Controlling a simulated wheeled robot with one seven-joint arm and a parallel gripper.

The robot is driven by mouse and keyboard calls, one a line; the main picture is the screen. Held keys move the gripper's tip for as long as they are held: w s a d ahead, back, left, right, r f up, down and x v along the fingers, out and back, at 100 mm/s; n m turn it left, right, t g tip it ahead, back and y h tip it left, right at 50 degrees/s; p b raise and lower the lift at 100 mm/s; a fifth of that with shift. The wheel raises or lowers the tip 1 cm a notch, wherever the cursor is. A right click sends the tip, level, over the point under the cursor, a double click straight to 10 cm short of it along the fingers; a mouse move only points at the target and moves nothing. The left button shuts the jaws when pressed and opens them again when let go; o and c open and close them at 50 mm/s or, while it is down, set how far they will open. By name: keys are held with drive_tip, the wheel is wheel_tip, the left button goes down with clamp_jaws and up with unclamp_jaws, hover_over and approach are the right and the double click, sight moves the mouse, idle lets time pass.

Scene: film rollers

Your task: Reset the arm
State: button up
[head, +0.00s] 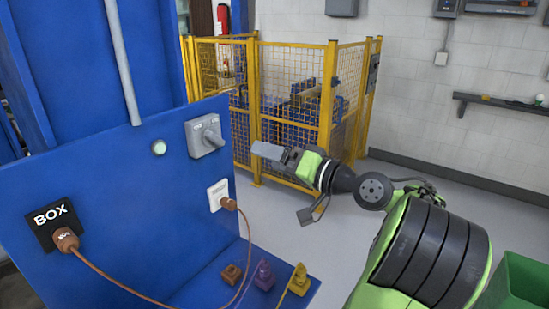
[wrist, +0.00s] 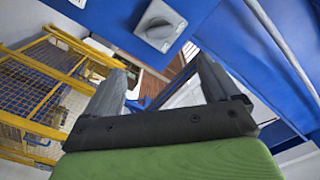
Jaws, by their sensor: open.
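My green and black arm reaches in from the lower right in the head view. My gripper (head: 270,153) is held in the air to the right of the blue panel (head: 130,180), in front of the yellow fence. In the wrist view, the two grey fingers of my gripper (wrist: 160,82) stand wide apart with nothing held between them. A grey rotary switch (head: 206,136) is on the blue panel, left of the fingers and apart from them in the head view. The switch also shows beyond the fingers in the wrist view (wrist: 159,26).
A brown cable runs from the BOX socket (head: 54,222) to a white outlet (head: 218,194). Brown, purple and yellow plugs (head: 299,279) sit on the blue ledge below. A yellow mesh fence (head: 290,95) stands behind my gripper. A green bin (head: 522,285) is at lower right.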

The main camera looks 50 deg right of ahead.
idle(0.3)
drive_tip(key=w+a+f+n+g+y+p, duration=0.1)
drive_tip(key=w+a+f+n+g, duration=0.3)
drive_tip(key=a, duration=0.7)
drive_tip(key=w+a+f+n+g+y, duration=0.1)
drive_tip(key=w+a+f+g, duration=0.4)
drive_tip(key=a, duration=0.6)
drive_tip(key=s+a+f+n+g+h, duration=0.1)
drive_tip(key=s+a, duration=0.3)
drive_tip(key=s, duration=0.5)
drive_tip(key=s+a+f+n+g+h+p, duration=0.1)
drive_tip(key=s+a+f+n+g, duration=0.1)
drive_tip(key=s, duration=0.7)
drive_tip(key=shift+s+a+f+h, duration=0.3)
drive_tip(key=shift+s+a+f, duration=0.05)
drive_tip(key=shift+a+f, duration=0.55)
